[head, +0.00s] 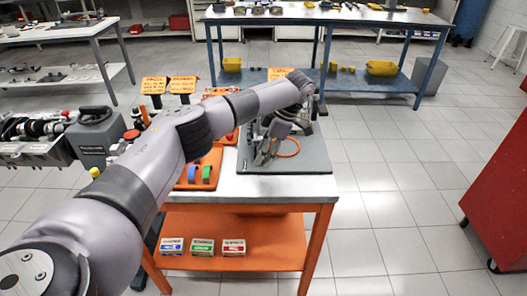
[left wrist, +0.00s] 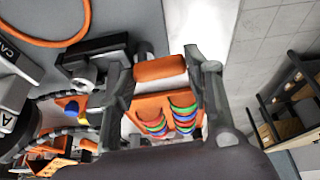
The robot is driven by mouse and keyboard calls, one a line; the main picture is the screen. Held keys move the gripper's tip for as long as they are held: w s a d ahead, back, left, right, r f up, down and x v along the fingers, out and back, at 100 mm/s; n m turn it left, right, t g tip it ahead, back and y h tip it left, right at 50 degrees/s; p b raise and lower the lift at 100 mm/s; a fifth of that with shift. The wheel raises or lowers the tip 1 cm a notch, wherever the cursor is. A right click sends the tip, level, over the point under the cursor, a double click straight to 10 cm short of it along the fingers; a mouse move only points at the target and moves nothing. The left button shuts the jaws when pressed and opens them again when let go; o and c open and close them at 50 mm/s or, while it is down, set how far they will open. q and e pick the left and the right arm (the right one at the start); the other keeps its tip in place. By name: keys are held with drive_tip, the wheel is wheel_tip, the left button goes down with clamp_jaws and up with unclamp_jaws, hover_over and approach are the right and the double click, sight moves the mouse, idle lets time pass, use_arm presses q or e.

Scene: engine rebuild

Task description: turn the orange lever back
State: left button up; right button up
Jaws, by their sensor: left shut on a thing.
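My left gripper (head: 265,154) reaches down over the dark grey mat (head: 313,160) on the workbench. In the left wrist view its two fingers (left wrist: 158,72) stand on either side of the orange lever (left wrist: 160,68), shut on it. The lever shows as a short orange block with a pale edge. A dark fixture (left wrist: 92,66) is beside the left finger. In the head view my arm and gripper hide the lever. My right gripper is not in view.
An orange ring-shaped cable (head: 288,147) lies on the mat beside the gripper. An orange tray (head: 212,165) with coloured pieces is left of the mat. A red cabinet (head: 503,190) stands at right. The mat's front right part is clear.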

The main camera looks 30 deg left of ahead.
use_arm(q)
drive_tip(key=o, duration=1.1)
drive_tip(key=shift+a+r, duration=0.1)
drive_tip(key=shift+o, duration=0.2)
drive_tip(key=shift+r, duration=0.1)
